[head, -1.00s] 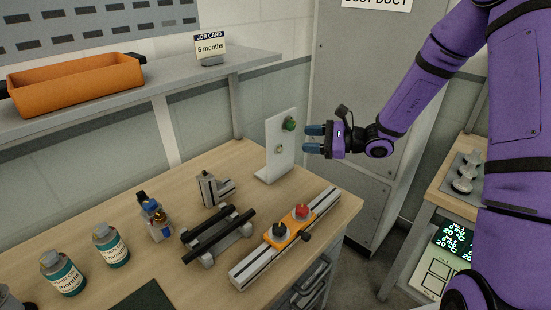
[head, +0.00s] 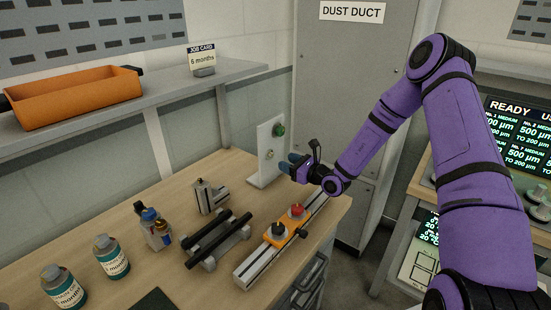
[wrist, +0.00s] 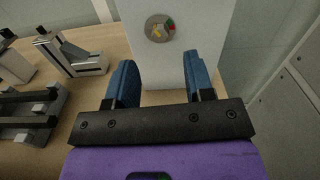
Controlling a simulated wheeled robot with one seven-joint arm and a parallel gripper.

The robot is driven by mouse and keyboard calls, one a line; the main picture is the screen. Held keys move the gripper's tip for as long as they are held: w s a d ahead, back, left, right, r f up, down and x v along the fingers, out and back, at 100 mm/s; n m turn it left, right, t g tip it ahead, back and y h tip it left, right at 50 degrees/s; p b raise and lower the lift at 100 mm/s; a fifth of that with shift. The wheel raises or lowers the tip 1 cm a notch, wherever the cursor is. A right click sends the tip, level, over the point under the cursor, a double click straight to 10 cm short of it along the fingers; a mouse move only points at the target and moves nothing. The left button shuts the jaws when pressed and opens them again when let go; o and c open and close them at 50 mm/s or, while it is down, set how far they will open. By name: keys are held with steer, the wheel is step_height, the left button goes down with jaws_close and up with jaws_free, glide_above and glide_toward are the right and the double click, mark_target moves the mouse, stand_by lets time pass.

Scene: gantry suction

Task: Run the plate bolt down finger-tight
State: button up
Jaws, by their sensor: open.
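The white upright plate (head: 258,160) stands at the far end of the workbench. In the head view it bears a green knob (head: 279,130) near its top and a small round fitting (head: 269,155) lower down. I cannot tell which is the bolt. In the wrist view nothing shows between the fingers (wrist: 163,85).
A slotted rail (head: 258,265) with an orange block (head: 287,234) carrying red and black knobs lies below the gripper. A metal angle bracket (head: 207,197) and a black-barred fixture (head: 217,238) stand left. A grey cabinet (head: 340,100) rises behind.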

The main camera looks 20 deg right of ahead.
mark_target(273, 156)
steer(key=x, duration=0.5)
steer(key=shift+w+a, duration=0.2)
steer(key=shift+w, duration=0.15)
jaws_close()
